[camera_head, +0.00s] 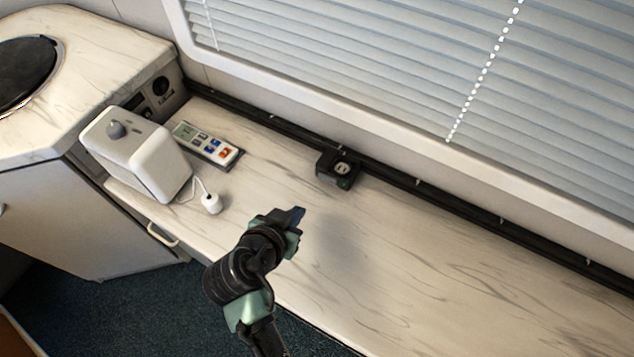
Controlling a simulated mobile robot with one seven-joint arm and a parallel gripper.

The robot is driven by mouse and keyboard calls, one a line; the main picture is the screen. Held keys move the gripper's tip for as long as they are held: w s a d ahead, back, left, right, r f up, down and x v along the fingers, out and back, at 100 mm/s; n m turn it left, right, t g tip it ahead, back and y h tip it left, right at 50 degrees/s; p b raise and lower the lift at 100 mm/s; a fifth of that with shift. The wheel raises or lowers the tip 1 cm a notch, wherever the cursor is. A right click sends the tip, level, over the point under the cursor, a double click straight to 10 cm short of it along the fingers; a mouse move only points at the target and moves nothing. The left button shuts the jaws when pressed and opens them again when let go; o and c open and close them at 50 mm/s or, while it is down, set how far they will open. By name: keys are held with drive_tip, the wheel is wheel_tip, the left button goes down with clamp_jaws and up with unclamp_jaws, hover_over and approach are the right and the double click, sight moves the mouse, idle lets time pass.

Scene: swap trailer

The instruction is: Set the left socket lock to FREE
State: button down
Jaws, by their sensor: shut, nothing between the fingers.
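A small black socket block (338,169) sits on the black rail along the back of the counter. It has a pale round face or knob on top. I see only this one block on the rail, and its lock setting is too small to read. My gripper (296,216) is shut and empty. It is in front of the block and to its lower left in the picture, apart from it, with a dark blue tip pointing right.
A white box with a grey knob (137,150) stands on the left, with a corded white piece (212,203) beside it. The black rail (430,190) runs below the window blind (400,60). The right counter (470,280) is clear.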

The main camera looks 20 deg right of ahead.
sight(328, 182)
drive_tip(key=b+x, duration=0.1)
drive_tip(key=x, duration=0.9)
drive_tip(key=shift+w+d+r, duration=0.15)
drive_tip(key=shift+w+d, duration=1.2)
drive_tip(key=shift+w, duration=0.05)
drive_tip(key=shift+w+d+f+m+b, duration=0.1)
drive_tip(key=shift+w+f+m+b, duration=0.25)
drive_tip(key=shift+b, duration=0.6)
drive_tip(key=shift+s+r+p, duration=0.15)
drive_tip(key=shift+r+p, duration=0.15)
drive_tip(key=shift+g+h, duration=0.3)
drive_tip(key=shift+s+d, duration=0.1)
drive_tip(key=shift+s+d+p, duration=0.35)
drive_tip(key=shift+s+p, duration=0.15)
drive_tip(key=shift+s, duration=0.1)
